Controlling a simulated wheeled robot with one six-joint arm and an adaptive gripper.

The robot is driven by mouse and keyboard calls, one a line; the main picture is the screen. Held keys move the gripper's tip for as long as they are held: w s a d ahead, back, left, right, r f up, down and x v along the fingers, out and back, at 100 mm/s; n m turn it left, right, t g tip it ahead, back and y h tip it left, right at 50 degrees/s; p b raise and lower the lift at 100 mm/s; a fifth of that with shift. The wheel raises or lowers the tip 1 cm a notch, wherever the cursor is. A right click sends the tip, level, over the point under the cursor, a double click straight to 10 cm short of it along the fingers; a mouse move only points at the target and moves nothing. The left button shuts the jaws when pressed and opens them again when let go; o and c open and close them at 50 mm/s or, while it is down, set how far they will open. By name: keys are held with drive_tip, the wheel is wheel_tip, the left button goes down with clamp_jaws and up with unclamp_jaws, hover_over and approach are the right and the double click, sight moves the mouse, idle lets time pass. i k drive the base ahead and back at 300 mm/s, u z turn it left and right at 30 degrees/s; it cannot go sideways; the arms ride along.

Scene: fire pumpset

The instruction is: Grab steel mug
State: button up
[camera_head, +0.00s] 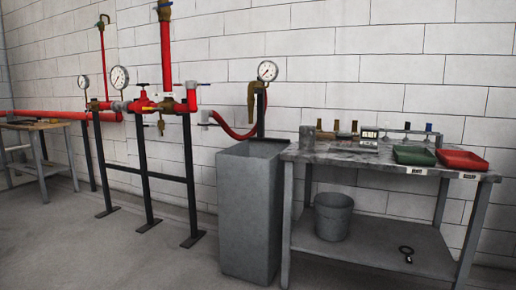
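A small grey metal cylinder that looks like the steel mug (307,138) stands upright at the back left corner of the workbench top (345,157). It is small in the picture, so a handle cannot be made out. My gripper is not in view.
A green tray (414,156) and a red tray (462,160) lie on the right of the bench. Small brass fittings and a small display device (369,138) stand between. A grey bucket (333,216) and a black ring-shaped item (406,253) are on the lower shelf. A tall grey bin (248,210) stands left; floor ahead is clear.

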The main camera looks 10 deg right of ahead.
sight(307, 133)
drive_tip(key=u, duration=0.75)
drive_tip(key=i, duration=2.05)
drive_tip(key=z, duration=1.3)
drive_tip(key=i, duration=1)
drive_tip(key=z, duration=1)
